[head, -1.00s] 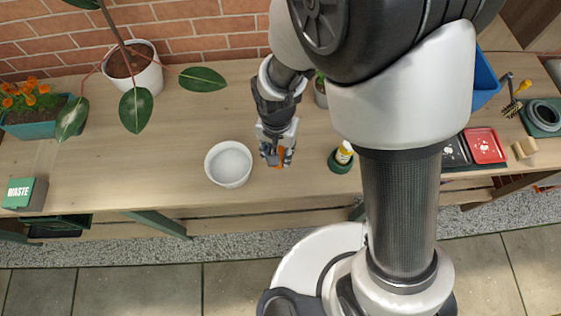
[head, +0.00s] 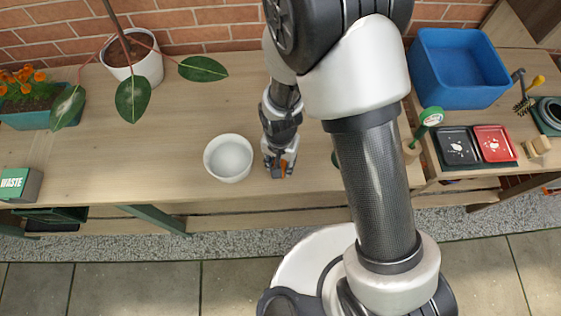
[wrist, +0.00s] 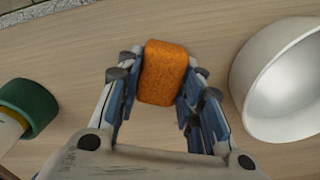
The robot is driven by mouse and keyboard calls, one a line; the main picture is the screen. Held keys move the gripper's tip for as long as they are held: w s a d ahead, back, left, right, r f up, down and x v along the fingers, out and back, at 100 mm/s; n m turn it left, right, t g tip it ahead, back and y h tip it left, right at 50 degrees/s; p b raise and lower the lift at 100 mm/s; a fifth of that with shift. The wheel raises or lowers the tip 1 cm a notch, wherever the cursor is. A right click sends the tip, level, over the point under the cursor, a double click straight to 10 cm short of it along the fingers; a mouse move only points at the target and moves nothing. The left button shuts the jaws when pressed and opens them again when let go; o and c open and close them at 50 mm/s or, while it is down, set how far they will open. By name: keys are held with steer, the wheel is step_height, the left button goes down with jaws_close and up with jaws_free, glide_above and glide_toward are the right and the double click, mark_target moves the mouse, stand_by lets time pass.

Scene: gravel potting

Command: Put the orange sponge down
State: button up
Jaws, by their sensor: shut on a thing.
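The orange sponge (wrist: 164,72) is between the two fingers of my gripper (wrist: 160,95) in the wrist view, and the fingers are shut on its sides. In the head view my gripper (head: 279,170) is low over the wooden bench (head: 200,110), just right of the white bowl, with a bit of the orange sponge (head: 284,169) showing. I cannot tell whether the sponge touches the bench top.
The white bowl (head: 228,158) stands close to my gripper; it also shows in the wrist view (wrist: 285,85). A green-banded thing (wrist: 28,106) is on the other side. A potted plant (head: 133,62) stands at the back left. A blue bin (head: 458,70) stands at the right.

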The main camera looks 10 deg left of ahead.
steer(key=shift+f, duration=0.1)
steer(key=o, duration=1)
steer(key=w+d+r+t+p, duration=0.1)
steer(key=d+r+p, duration=0.1)
steer(key=r, duration=0.8)
steer(key=w+d+r+p, duration=0.1)
steer(key=d+r+p, duration=0.1)
steer(key=r, duration=0.8)
steer(key=s+d+r+t, duration=0.1)
steer(key=s+d+r, duration=0.3)
steer(key=d+r, duration=0.1)
steer(key=s+d+r+n+t, duration=0.1)
steer(key=s+d+r, duration=0.2)
steer(key=d+r, duration=0.3)
steer(key=s+d+r+t, duration=0.1)
steer(key=s+d+r, duration=0.3)
steer(key=r, duration=0.3)
steer(key=shift+s+d+n+t, duration=0.3)
steer(key=shift+s+d+n, duration=0.1)
steer(key=shift+d, duration=0.3)
